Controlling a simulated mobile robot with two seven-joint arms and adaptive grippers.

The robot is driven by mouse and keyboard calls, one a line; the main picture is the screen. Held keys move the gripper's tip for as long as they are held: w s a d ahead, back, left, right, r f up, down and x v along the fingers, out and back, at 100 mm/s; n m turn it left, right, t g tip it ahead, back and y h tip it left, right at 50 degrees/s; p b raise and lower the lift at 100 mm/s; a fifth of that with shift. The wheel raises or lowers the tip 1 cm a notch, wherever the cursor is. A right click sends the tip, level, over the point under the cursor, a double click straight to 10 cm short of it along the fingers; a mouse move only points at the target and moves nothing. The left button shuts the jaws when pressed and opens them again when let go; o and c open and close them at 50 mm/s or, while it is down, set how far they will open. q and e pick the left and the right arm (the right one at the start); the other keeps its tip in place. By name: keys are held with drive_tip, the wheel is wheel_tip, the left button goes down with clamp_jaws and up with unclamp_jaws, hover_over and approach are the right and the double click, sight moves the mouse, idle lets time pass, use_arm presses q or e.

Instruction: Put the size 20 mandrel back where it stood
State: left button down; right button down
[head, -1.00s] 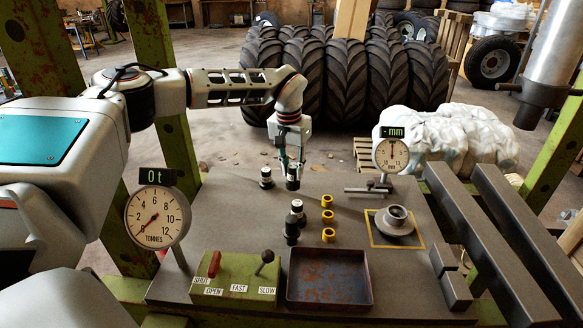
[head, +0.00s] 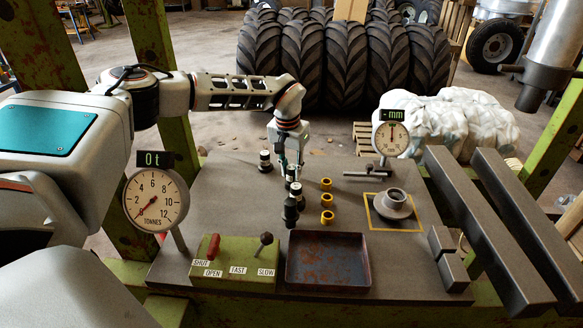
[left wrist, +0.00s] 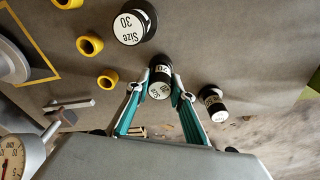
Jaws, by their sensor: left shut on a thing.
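My left gripper (head: 291,170) is shut on a black mandrel with a white top (left wrist: 159,91), held upright or nearly so over the bench. Its label is hard to read but may say 20. Whether its foot touches the bench is unclear. A mandrel marked Size 30 (left wrist: 133,24) stands near it. Another black mandrel (head: 265,161) stands to the left in the head view, and in the left wrist view it shows right of the jaws (left wrist: 213,104). Dark mandrels stand in front of the gripper (head: 297,189), the nearest one lower (head: 289,211). My right gripper is out of view.
Several yellow rings (head: 327,199) stand in a row right of the mandrels. A flanged grey part (head: 396,206) sits in a yellow square. A rusty tray (head: 328,284), a green lever box (head: 235,265) and two dial gauges (head: 154,200) (head: 391,138) stand around the bench.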

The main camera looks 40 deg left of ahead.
use_arm(q)
drive_tip(key=shift+f, duration=0.1)
idle(1.0)
drive_tip(key=c, duration=1.7)
unclamp_jaws()
drive_tip(key=shift+f, duration=0.1)
drive_tip(key=shift+s+r, duration=0.15)
drive_tip(key=shift+r, duration=1.1)
drive_tip(key=shift+s+r, duration=0.2)
drive_tip(key=shift+r, duration=1.1)
drive_tip(key=shift+s+r, duration=0.15)
drive_tip(key=shift+r, duration=1.1)
drive_tip(key=shift+d, duration=0.1)
